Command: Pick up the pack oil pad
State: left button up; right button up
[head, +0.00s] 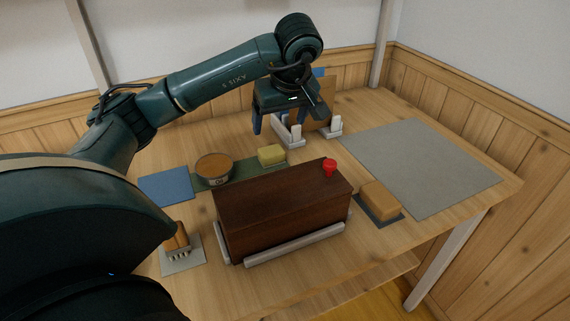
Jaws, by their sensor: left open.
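No label marks which item is the pack oil pad. The pad-like candidates are a yellow block (271,155) on a green mat (240,178) and a tan block (380,197) on a dark mat (391,220). My left gripper (276,126) is open, pointing down at the back of the table, beyond the yellow block and in front of a rack with white brackets (334,125). I see nothing held in it. It is apart from both blocks. My right gripper is not in view.
A dark brown wooden box (280,205) with a red knob (329,167) stands mid-table. A round tin (213,168) shares the green mat. A blue mat (165,184) and a brush (178,238) lie left. The large grey mat (420,165) at right is bare.

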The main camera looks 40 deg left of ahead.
aim_at(271, 150)
pick_arm(q)
jog(key=x, duration=0.4)
jog(key=b+x, duration=0.1)
jog(key=x, duration=0.8)
jog(key=shift+a+r+b, duration=0.2)
jog(key=shift+a+b, duration=0.15)
jog(key=shift+c, duration=0.2)
jog(key=c, duration=1)
notch_tip(271, 150, up, 10)
jog(key=shift+r+p, duration=0.1)
jog(key=shift+p, duration=0.55)
jog(key=shift+c, duration=0.2)
jog(key=o, duration=0.5)
jog(key=c, duration=0.4)
